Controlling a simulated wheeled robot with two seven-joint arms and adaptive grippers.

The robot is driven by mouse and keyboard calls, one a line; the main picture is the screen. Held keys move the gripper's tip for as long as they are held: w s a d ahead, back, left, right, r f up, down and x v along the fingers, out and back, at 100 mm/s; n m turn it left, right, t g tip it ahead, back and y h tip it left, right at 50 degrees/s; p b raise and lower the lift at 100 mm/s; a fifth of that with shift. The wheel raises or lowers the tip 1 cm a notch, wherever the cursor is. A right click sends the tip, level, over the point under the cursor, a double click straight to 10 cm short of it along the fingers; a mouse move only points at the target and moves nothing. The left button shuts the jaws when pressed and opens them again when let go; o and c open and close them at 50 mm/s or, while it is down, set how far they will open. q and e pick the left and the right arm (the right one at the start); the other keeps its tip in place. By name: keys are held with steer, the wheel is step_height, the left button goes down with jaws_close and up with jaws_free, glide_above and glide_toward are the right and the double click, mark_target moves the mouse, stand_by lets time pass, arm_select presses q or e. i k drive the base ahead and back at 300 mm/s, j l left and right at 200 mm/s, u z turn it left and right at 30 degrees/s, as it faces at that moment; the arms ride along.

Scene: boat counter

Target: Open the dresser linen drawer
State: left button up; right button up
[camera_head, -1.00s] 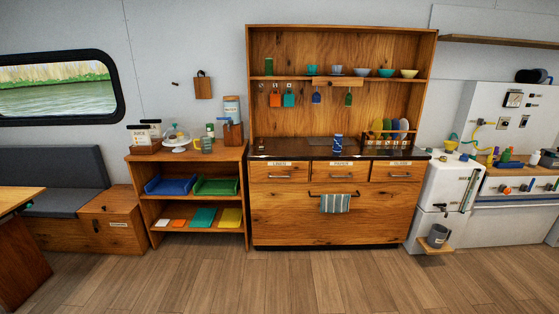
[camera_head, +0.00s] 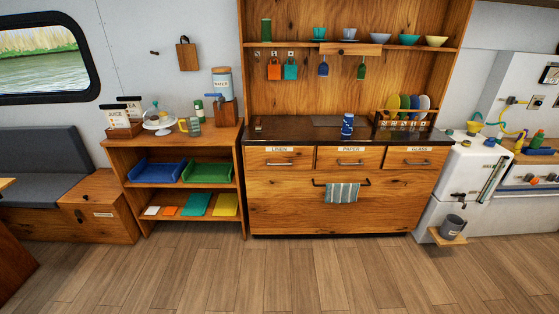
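The wooden dresser (camera_head: 300,205) stands ahead, a little right of the middle of the head view. Its top row has three drawers, all shut. The left one is the linen drawer (camera_head: 262,158), with a label reading LINEN and a metal bar handle (camera_head: 280,163). The middle drawer (camera_head: 369,157) and the right drawer (camera_head: 434,156) carry their own labels and similar handles. Neither of my grippers is in view.
A striped towel (camera_head: 342,193) hangs on a dark rail across the dresser's lower front. A blue can (camera_head: 347,125) stands on the dark counter. A low shelf unit (camera_head: 240,150) adjoins on the left, a white fridge (camera_head: 465,170) on the right. The wooden floor (camera_head: 290,280) ahead is clear.

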mark_target(257, 158)
steer(key=i+z, duration=0.15)
steer(key=i, duration=0.35)
steer(key=i+j+z, duration=0.2)
steer(key=i, duration=0.25)
steer(key=i+j+z, duration=0.15)
steer(key=i, duration=0.35)
